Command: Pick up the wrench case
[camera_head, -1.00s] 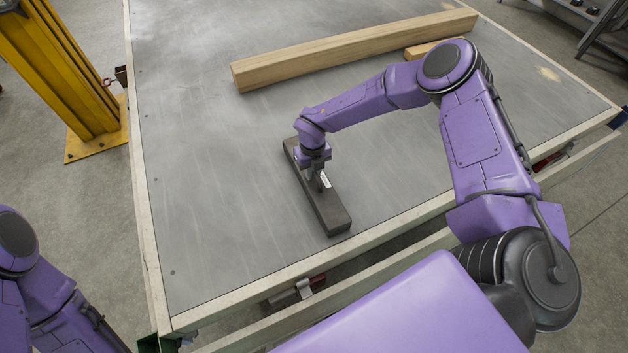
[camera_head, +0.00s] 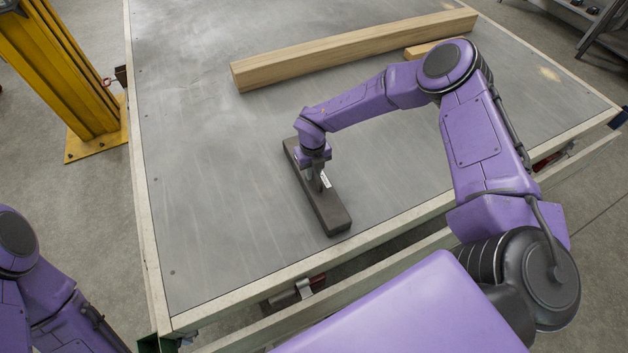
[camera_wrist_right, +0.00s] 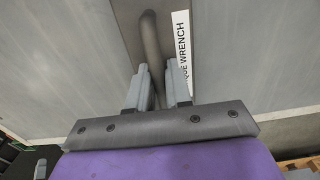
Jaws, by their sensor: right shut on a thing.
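The wrench case (camera_head: 329,213) is a long dark grey box lying flat on the metal table top, left of my right arm in the head view. My right gripper (camera_head: 318,182) points down onto its middle. In the right wrist view, the right gripper (camera_wrist_right: 160,85) is shut on the case's rounded bar handle (camera_wrist_right: 151,40). A white label (camera_wrist_right: 182,50) reading "QUE WRENCH" lies beside the handle on the case (camera_wrist_right: 125,20). My left arm shows at the lower left of the head view, but its gripper is out of frame.
The table (camera_head: 215,200) has a pale raised-looking border. A long wooden beam (camera_head: 350,45) lies behind the case, with a shorter wood piece (camera_head: 428,49) beside it. A yellow post (camera_head: 60,65) stands left of the table. The table left of the case is clear.

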